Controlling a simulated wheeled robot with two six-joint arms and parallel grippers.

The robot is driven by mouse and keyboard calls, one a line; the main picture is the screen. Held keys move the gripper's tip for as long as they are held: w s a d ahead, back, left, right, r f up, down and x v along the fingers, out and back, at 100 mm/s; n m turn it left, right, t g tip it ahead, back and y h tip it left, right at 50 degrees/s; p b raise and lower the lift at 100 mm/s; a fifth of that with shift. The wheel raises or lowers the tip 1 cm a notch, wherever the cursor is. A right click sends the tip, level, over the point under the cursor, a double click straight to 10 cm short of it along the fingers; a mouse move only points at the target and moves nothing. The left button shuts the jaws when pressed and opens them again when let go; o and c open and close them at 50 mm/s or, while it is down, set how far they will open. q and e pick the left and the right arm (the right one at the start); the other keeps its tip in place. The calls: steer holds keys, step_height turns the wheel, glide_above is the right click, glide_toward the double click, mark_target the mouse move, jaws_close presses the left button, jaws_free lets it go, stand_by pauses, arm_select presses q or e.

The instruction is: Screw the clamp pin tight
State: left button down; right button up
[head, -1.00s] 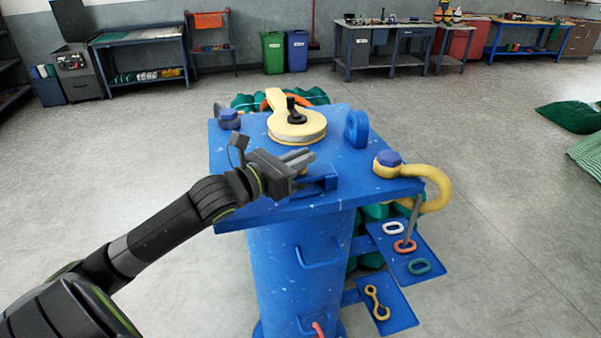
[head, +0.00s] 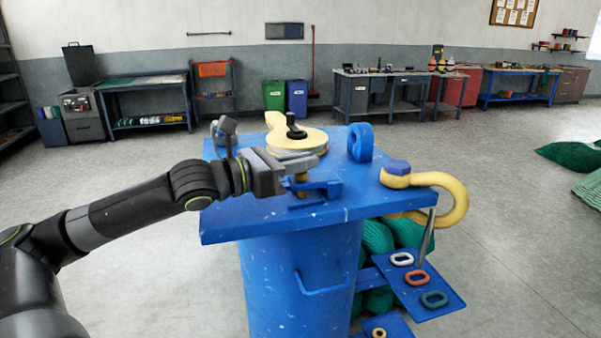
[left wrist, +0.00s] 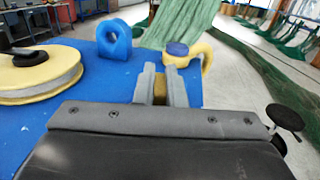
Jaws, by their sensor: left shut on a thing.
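The blue clamp (head: 325,187) stands near the front edge of the blue post's top plate (head: 360,207). A small brass pin (head: 301,178) rises at the clamp, mostly covered by the fingers. My left gripper (head: 299,163) is at the clamp from the left, its fingers roughly level. In the left wrist view its two grey fingers (left wrist: 161,88) are closed around the brass pin (left wrist: 160,90). How deep the pin sits in the clamp is hidden. My right gripper is in no view.
A cream sheave (head: 297,139) lies behind the clamp, with a blue eye lug (head: 361,142) to its right. A yellow shackle (head: 445,190) overhangs the plate's right corner. A blue tray (head: 420,283) with coloured links hangs lower right.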

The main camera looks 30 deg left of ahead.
arm_select(q)
steer(key=shift+r, duration=0.1)
stand_by(0.4)
steer(key=c, duration=1.5)
jaws_free()
